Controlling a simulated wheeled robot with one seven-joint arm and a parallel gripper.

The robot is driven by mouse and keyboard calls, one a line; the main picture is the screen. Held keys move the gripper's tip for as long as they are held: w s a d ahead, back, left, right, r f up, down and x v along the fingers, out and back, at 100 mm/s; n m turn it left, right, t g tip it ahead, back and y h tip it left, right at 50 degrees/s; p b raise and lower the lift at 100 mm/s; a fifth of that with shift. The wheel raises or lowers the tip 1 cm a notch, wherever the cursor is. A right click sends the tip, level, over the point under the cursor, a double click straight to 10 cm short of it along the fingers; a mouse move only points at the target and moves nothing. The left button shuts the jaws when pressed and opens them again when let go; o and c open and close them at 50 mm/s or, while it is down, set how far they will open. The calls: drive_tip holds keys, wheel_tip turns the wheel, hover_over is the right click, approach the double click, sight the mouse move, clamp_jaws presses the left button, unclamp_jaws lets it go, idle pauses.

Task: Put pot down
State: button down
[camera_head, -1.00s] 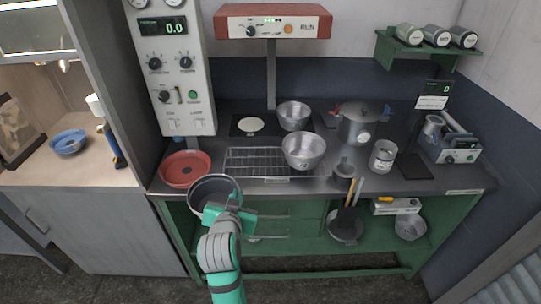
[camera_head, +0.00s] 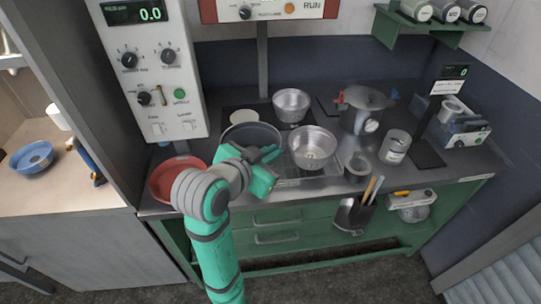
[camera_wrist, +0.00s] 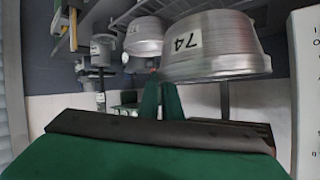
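A pot (camera_head: 250,134) with a dark inside is over the back left of the counter, partly hidden by my arm. My gripper (camera_head: 268,155) is at its front right rim, its fingers close together and shut on the rim. In the wrist view, which looks turned over, a shiny pot (camera_wrist: 212,45) marked 74 fills the upper right, beside my fingertips (camera_wrist: 162,97). I cannot tell whether the pot's base touches the surface below it.
A metal bowl (camera_head: 313,147) sits on the wire rack just right of the pot. Another bowl (camera_head: 291,104) stands behind. A red pan (camera_head: 172,181) lies at left, a lidded pot (camera_head: 364,108) at right. The control panel (camera_head: 153,70) stands close on the left.

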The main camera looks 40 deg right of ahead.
drive_tip(key=w+d+f, duration=0.1)
drive_tip(key=w+f, duration=0.1)
drive_tip(key=w+d+f, duration=0.3)
drive_tip(key=w+f, duration=0.1)
drive_tip(key=shift+w+d+f, duration=0.4)
drive_tip(key=shift+w+f, duration=0.3)
drive_tip(key=shift+f, duration=0.05)
wheel_tip(320, 180, down, 3)
drive_tip(key=shift+w+d+f, duration=0.1)
drive_tip(key=shift+f, duration=0.1)
drive_tip(key=c, duration=1.9)
unclamp_jaws()
drive_tip(key=shift+c, duration=0.2)
drive_tip(key=v, duration=1.2)
